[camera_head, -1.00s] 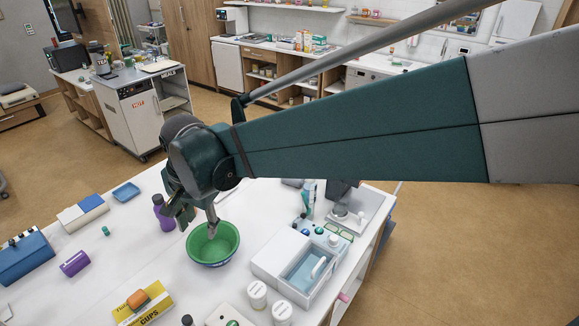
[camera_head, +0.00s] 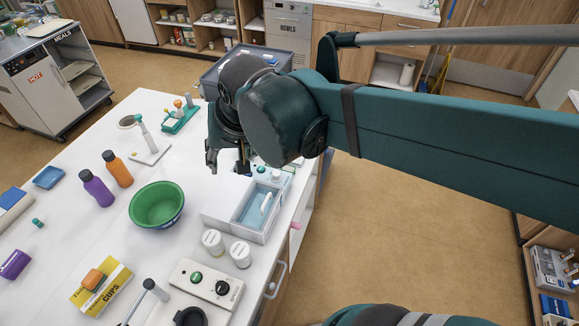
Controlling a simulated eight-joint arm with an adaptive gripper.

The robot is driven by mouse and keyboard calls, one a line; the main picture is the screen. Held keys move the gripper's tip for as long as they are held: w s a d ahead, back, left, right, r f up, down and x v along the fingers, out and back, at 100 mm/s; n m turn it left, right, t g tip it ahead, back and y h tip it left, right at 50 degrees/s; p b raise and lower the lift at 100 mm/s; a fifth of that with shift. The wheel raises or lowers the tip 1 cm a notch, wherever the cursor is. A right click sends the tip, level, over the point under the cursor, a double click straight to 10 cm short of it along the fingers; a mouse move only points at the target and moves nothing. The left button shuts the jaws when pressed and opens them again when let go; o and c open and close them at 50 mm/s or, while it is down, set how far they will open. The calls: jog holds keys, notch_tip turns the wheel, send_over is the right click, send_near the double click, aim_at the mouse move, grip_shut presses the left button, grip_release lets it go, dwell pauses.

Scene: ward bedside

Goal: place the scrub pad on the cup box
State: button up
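The yellow cup box (camera_head: 114,273) lies on the white table at the lower left. A small orange block that looks like the scrub pad (camera_head: 93,279) rests on top of the box, apart from my gripper. My gripper (camera_head: 228,165) points down above the far right part of the table, well away from the box. Its fingers are spread apart with nothing visible between them, so it looks open and empty.
A green bowl (camera_head: 157,205), purple bottle (camera_head: 97,189) and orange bottle (camera_head: 118,170) stand mid-table. A grey-white tray unit (camera_head: 215,218) is below my gripper, with white jars (camera_head: 213,242) in front. A control box (camera_head: 206,283) lies near the front. The table between bowl and cup box is clear.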

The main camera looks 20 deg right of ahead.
jog(key=s+d+f+n+t, duration=0.1)
jog(key=s+d, duration=0.2)
jog(key=d, duration=0.3)
jog(key=s+d+f+n+t+h, duration=0.1)
jog(key=s+d, duration=0.3)
jog(key=d, duration=0.2)
jog(key=shift+s+d, duration=0.2)
jog(key=shift+s, duration=0.1)
